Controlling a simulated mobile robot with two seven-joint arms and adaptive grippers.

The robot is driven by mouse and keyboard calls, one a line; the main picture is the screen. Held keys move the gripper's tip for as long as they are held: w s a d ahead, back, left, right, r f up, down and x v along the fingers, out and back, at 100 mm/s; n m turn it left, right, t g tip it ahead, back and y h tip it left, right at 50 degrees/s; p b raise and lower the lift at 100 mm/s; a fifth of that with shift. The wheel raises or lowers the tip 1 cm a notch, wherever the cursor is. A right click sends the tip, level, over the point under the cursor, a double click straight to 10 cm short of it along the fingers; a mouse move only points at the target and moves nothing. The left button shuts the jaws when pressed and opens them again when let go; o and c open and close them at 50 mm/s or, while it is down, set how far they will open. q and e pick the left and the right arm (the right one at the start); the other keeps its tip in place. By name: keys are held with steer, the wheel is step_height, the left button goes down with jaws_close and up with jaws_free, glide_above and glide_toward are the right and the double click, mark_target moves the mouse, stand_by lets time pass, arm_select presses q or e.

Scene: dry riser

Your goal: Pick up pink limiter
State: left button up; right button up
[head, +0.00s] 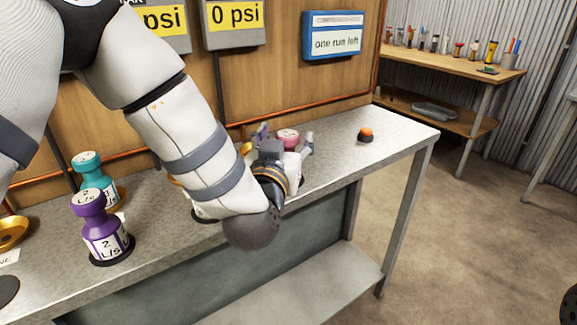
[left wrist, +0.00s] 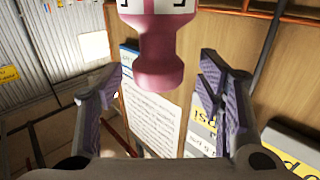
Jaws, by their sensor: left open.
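The pink limiter (head: 288,136) stands on the grey metal bench, mostly hidden behind my left gripper (head: 285,143) in the head view. In the left wrist view the pink limiter (left wrist: 158,55) hangs into the picture from the top, with its rounded pink end and a white label band at the upper edge. My left gripper (left wrist: 160,85) is open, one purple-padded finger on each side of the limiter's pink end. Gaps show between both fingers and the limiter. My right gripper is in neither view.
Purple (head: 104,232) and teal (head: 91,178) limiters stand left on the bench (head: 390,145). Two psi gauges (head: 234,20) and a blue-framed sign (head: 335,38) are on the wooden wall. A side table (head: 460,75) stands behind.

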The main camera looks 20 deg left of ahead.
arm_select(q)
steer(key=shift+w, duration=0.8)
jaws_close()
steer(key=shift+r, duration=0.1)
